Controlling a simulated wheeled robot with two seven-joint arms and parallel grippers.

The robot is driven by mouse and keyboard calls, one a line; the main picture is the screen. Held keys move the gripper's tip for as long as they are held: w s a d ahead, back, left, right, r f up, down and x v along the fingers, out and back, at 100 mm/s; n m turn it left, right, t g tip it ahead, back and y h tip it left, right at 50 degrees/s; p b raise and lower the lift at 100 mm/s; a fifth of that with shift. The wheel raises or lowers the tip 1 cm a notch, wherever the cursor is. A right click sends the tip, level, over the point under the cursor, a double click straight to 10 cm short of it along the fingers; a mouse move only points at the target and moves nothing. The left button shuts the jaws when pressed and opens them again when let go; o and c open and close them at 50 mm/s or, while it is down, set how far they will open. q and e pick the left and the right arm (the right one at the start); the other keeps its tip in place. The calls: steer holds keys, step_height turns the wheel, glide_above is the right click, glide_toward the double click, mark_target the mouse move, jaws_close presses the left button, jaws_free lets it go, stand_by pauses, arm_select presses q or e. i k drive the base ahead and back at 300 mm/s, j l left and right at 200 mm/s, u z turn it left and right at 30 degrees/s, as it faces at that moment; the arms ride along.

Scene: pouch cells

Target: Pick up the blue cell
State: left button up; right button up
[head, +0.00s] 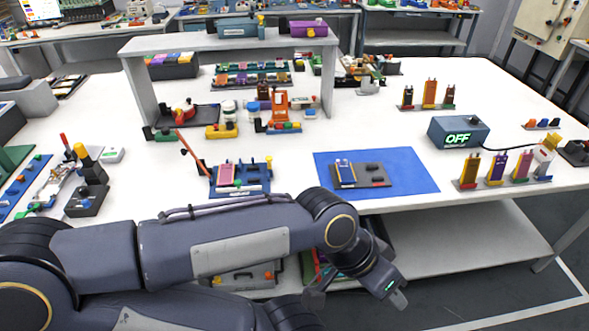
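A blue-purple cell (497,168) stands upright in a row of cells at the right of the white table, between a yellow-orange cell (470,170) and a pink cell (522,166). Another cell with a bluish face (345,172) leans in a dark fixture (374,183) on the blue mat (413,171). My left gripper (390,290) hangs low in front of the table's front edge, below and left of the row. It is apart from every cell. I cannot tell how far its fingers are open. My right gripper is not in view.
A blue tray (240,190) with a pink cell lies left of the mat. A grey raised shelf (225,42) stands behind.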

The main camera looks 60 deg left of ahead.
mark_target(346, 175)
steer(key=u, duration=1.8)
steer(key=i+j+u, duration=0.25)
steer(key=i+u, duration=0.15)
steer(key=i+j+u, duration=0.1)
steer(key=i+u, duration=0.3)
steer(key=i, duration=0.25)
